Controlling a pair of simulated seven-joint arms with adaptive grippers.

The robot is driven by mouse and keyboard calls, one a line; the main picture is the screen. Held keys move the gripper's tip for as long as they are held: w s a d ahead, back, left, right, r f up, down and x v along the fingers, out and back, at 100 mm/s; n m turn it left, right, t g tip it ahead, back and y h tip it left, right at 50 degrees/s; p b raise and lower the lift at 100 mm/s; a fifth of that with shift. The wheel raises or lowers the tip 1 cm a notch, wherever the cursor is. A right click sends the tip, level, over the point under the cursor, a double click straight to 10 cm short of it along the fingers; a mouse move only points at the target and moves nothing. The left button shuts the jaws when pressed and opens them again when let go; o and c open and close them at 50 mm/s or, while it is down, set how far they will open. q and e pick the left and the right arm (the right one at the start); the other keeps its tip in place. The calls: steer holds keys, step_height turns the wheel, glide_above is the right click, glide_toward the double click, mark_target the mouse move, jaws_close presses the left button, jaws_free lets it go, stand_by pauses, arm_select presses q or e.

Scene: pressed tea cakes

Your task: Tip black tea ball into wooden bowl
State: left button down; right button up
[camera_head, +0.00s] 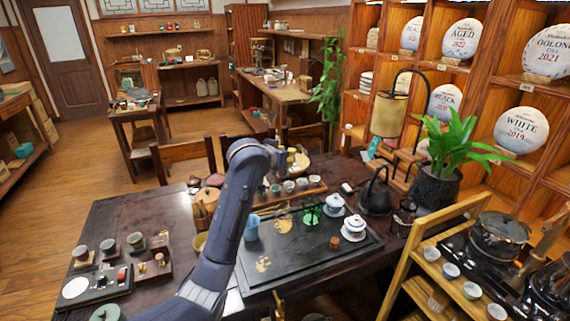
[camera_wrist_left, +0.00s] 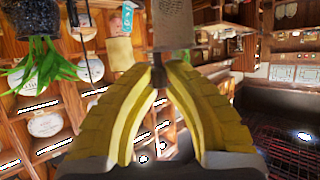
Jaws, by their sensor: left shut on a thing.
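My left gripper (camera_wrist_left: 158,85) fills the lower middle of the left wrist view, its yellow fingers closed together at the tips. They are shut on a thin dark stem (camera_wrist_left: 158,68). A tan, rounded piece (camera_wrist_left: 172,24) shows just beyond the stem and seems to belong to it. In the head view my left arm rises from the bottom, with yellow fingers (camera_head: 293,160) above the back of the table. No black tea ball can be made out. A yellowish bowl (camera_head: 200,243) sits beside my arm, partly hidden; I cannot tell if it is wooden. My right gripper is out of view.
A dark tea tray (camera_head: 335,272) on the table holds white lidded cups (camera_head: 354,228), a green item (camera_head: 312,210) and a small brown cup (camera_head: 334,243). A dark kettle (camera_head: 375,195), a lamp (camera_head: 389,113) and a potted plant (camera_head: 437,188) stand to the right.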

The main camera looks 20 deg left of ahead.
arm_select(q)
steer(key=shift+r, duration=3.75)
steer(key=shift+a, duration=0.1)
steer(key=s+a+f+n+y, duration=0.1)
steer(key=s+a+f, duration=0.8)
steer(key=a+f, duration=0.2)
steer(key=s+a+f+n+y, duration=0.1)
steer(key=s+a+f, duration=0.8)
steer(key=a+f, duration=0.15)
steer(key=shift+w+d+f+m+g+y, duration=0.3)
steer(key=shift+w+f+m+g+y, duration=0.65)
steer(key=shift+f+g+y, duration=1.6)
steer(key=shift+w+d+f+m+g+y, duration=0.25)
steer(key=shift+w+f+m+g+y, duration=0.5)
steer(key=shift+f+m+g, duration=1.85)
steer(key=shift+w+d+f+n+g+y, duration=0.1)
steer(key=shift+w+d+f+g+y, duration=0.35)
steer(key=shift+f+g+y, duration=2.4)
